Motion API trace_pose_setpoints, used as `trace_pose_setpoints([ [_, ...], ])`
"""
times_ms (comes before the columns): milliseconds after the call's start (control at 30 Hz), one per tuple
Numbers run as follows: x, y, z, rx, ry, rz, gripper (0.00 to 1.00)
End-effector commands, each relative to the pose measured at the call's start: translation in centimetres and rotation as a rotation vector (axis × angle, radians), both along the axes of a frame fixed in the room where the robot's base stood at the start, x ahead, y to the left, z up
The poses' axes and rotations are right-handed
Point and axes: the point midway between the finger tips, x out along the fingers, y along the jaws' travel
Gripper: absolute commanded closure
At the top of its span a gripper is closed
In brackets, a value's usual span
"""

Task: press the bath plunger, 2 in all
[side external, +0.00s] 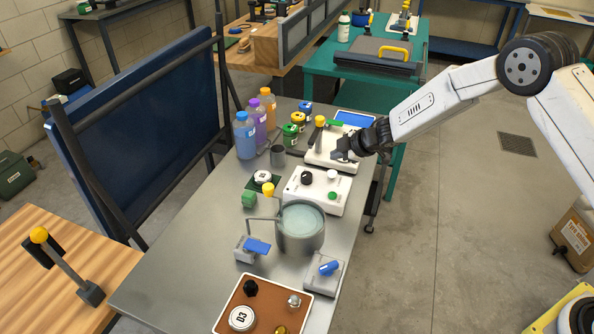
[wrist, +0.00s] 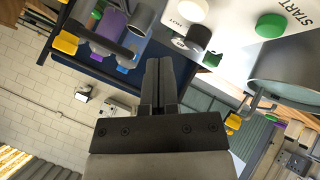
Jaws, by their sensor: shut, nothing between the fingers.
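The bath is a grey metal pot (side external: 302,243) with pale blue liquid, standing near the middle of the steel bench; its wall also shows at the right of the wrist view (wrist: 290,75). A yellow knob (side external: 268,189) stands by a bent grey bracket (side external: 252,227) at the pot's left; it looks like the plunger, though I cannot be sure. My gripper (side external: 343,150) is shut and empty, beyond and to the right of the pot, apart from it. In the wrist view its fingers (wrist: 160,82) are together with nothing between them.
A white control box (side external: 318,190) with black, white and green knobs stands between pot and gripper. A white device with a blue screen (side external: 354,119) is by my gripper. Bottles (side external: 245,135) line the back. A blue lever box (side external: 325,273) and brown panel (side external: 266,301) are in front.

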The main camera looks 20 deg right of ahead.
Motion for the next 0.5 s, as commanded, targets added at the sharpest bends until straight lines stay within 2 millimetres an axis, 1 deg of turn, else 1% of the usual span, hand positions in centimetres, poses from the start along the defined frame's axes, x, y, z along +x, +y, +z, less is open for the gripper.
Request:
trace_pose_setpoints([
  [100,0.0,0.0,0.9,-0.001,-0.001,0.0,1.0],
  [233,0.0,0.0,1.6,-0.001,0.0,0.001,1.0],
  [500,0.0,0.0,1.9,-0.001,0.0,-0.001,1.0],
])
